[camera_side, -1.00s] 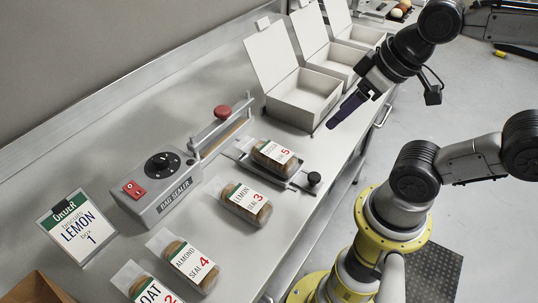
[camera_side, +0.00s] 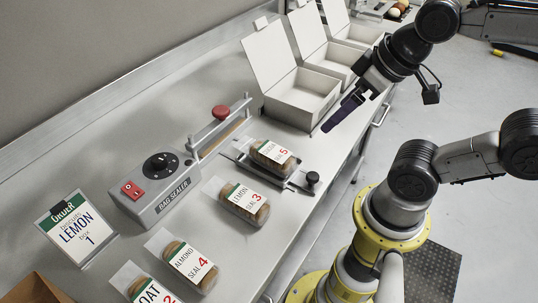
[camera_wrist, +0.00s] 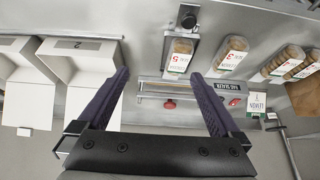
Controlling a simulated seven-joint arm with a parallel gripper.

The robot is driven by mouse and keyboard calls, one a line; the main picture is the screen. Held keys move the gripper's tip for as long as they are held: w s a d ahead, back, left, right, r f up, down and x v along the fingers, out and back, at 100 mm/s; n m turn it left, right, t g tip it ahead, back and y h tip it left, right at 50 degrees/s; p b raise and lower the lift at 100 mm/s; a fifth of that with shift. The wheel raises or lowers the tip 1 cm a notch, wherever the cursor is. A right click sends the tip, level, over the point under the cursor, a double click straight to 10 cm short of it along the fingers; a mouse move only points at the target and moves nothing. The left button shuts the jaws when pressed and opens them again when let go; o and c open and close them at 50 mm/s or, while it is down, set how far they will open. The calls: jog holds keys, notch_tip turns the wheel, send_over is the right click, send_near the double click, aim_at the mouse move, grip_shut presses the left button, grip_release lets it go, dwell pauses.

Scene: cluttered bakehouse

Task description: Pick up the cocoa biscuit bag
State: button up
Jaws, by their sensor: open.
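The cocoa biscuit bag (camera_side: 272,153), a clear bag of brown biscuits with a white and green label and a red 5, lies on a small metal tray (camera_side: 295,182) beside the bag sealer. In the wrist view the bag (camera_wrist: 180,54) is ahead of the fingers, toward the right one. My gripper (camera_side: 328,126) is open and empty, above the bench's front edge, to the right of the bag and apart from it. In the wrist view its two purple fingers (camera_wrist: 160,74) are spread wide with nothing between them.
The bag sealer (camera_side: 165,190) stands left of the tray. The lemon bag (camera_side: 245,202), almond bag (camera_side: 188,262) and oat bag (camera_side: 146,285) lie nearer. Open white boxes (camera_side: 303,98) stand behind. A lemon order card (camera_side: 75,230) is at left.

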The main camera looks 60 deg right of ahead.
jog(key=g, duration=0.1)
send_near(273, 151)
jog(key=f, duration=0.1)
jog(key=w+f, duration=0.1)
jog(key=f, duration=0.1)
jog(key=shift+w+a+f+m, duration=0.1)
jog(key=shift+w+a+m, duration=0.15)
jog(key=shift+m, duration=0.15)
jog(key=x, duration=0.4)
jog(key=shift+d+f, duration=0.1)
jog(key=shift+d, duration=0.2)
jog(key=shift+w+f, duration=0.25)
jog(key=shift+f, duration=0.15)
jog(key=shift+f, duration=0.25)
dwell(0.4)
